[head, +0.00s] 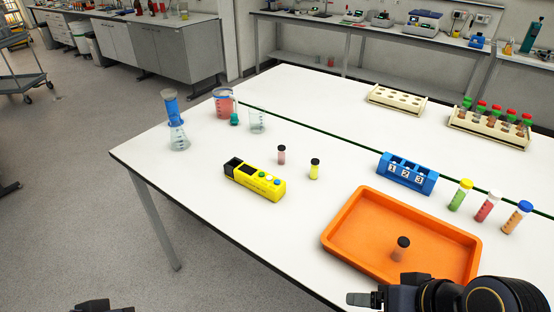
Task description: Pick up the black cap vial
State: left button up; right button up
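Three small vials have black or dark caps. A pinkish one (281,156) and a yellow one (314,170) stand upright on the white table near its middle. A brownish one (401,249) stands upright in the orange tray (345,212). My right gripper (358,299) is at the bottom edge, in front of the tray and apart from the vials; its opening cannot be made out. A dark part of my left gripper (105,306) just shows at the bottom left, far from the vials; its fingers are cut off.
A yellow block with slots (255,182) lies left of the vials. A blue numbered rack (407,173) and tall vials with yellow (460,196), white and blue caps stand right. Glassware (179,136) is at the left, pale racks (396,101) behind. The table's front left is clear.

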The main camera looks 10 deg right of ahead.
aim_at(282, 152)
jog(key=z, duration=1.35)
jog(key=i+j+z, duration=0.1)
jog(key=j+z, duration=0.15)
jog(key=j, duration=0.45)
jog(key=i+j+z, duration=0.1)
jog(key=j+z, duration=0.15)
jog(key=j, duration=0.5)
